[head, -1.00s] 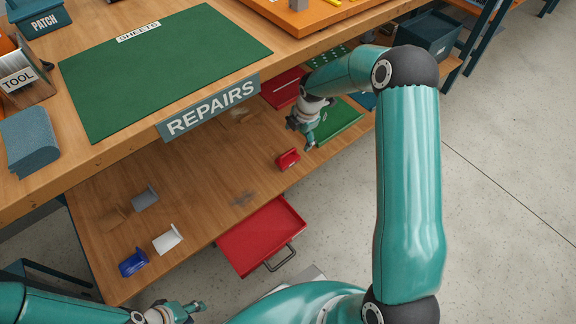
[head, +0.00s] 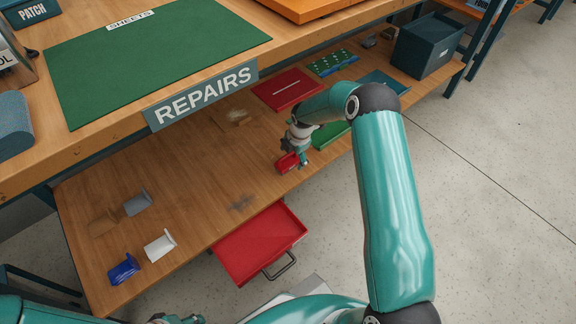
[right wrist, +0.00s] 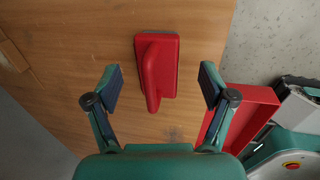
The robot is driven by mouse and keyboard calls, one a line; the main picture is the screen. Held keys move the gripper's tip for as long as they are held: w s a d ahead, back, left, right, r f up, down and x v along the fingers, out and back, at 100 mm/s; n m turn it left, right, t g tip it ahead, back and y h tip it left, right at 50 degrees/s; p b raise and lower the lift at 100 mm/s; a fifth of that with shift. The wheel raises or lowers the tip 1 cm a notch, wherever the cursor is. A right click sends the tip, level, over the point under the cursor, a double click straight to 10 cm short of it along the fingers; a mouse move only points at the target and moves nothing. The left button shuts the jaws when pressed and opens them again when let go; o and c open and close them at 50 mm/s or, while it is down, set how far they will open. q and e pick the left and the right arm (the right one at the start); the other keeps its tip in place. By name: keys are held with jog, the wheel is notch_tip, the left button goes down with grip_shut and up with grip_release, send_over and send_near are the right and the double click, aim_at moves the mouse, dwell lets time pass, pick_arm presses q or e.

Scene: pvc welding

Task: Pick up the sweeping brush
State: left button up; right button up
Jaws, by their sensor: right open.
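The sweeping brush appears to be the red block with a raised red handle (right wrist: 158,70) on the wooden lower shelf; in the head view it is a small red thing (head: 287,163), partly covered by my right gripper. My right gripper (head: 296,156) is just above and beside it. In the right wrist view the open fingers (right wrist: 160,88) stand on either side of the handle, with a clear gap to each side. My left gripper (head: 180,319) is cut off at the bottom edge of the head view.
Blue (head: 124,269), white (head: 159,247) and grey (head: 137,202) handled pieces stand on the lower shelf (head: 185,195), with dusty patches near its middle. An open red drawer (head: 259,243) juts out in front. The upper bench with the REPAIRS sign (head: 203,94) overhangs behind.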

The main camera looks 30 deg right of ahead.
jog(key=f, duration=0.3)
jog(key=shift+w+b, duration=0.4)
jog(key=shift+r, duration=0.1)
jog(key=c, duration=1.3)
pick_arm(q)
notch_tip(320, 180, up, 2)
jog(key=p, duration=0.4)
jog(key=shift+r, duration=0.25)
pick_arm(e)
notch_tip(320, 180, up, 10)
